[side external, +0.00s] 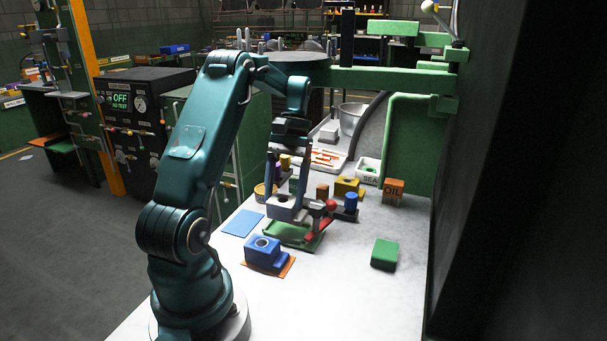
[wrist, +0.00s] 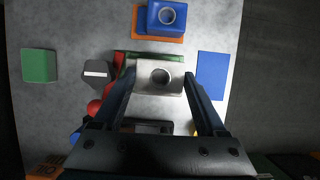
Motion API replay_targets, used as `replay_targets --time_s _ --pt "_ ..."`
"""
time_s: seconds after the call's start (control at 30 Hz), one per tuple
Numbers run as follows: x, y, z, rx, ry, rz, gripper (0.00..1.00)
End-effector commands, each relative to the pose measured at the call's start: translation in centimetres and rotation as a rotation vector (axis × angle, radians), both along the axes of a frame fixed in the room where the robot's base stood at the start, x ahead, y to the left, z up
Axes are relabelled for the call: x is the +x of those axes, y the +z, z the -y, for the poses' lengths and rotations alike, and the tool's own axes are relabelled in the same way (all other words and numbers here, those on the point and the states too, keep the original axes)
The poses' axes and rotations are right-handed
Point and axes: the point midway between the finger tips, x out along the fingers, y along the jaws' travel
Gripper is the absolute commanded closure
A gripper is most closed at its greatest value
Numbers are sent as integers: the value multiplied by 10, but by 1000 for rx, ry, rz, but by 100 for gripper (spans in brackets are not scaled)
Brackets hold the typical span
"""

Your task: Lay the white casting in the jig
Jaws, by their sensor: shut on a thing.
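The white casting (side external: 284,210) is a pale block with a round hole. It also shows in the wrist view (wrist: 148,88), level between the two fingers. My gripper (wrist: 158,76) is shut on it by its sides. The casting is over the green jig (side external: 296,238), which has a red clamp (side external: 319,229) with a red ball knob (side external: 331,204) beside it. In the side view the casting looks a little above the jig plate; I cannot tell whether they touch. In the wrist view the casting hides most of the jig.
A blue casting (side external: 263,250) sits on an orange mat in front of the jig. A blue mat (side external: 242,222) lies bare to the left. A green block (side external: 385,253) stands to the right, an OIL box (side external: 393,191) behind it. Several coloured parts stand behind the jig.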

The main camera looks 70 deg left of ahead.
Motion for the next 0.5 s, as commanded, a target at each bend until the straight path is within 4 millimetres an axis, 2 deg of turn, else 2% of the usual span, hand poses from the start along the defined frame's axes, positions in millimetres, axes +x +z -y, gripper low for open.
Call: replay_targets --time_s 0.5 --pt "0 -30 0 -1 1 -2 100"
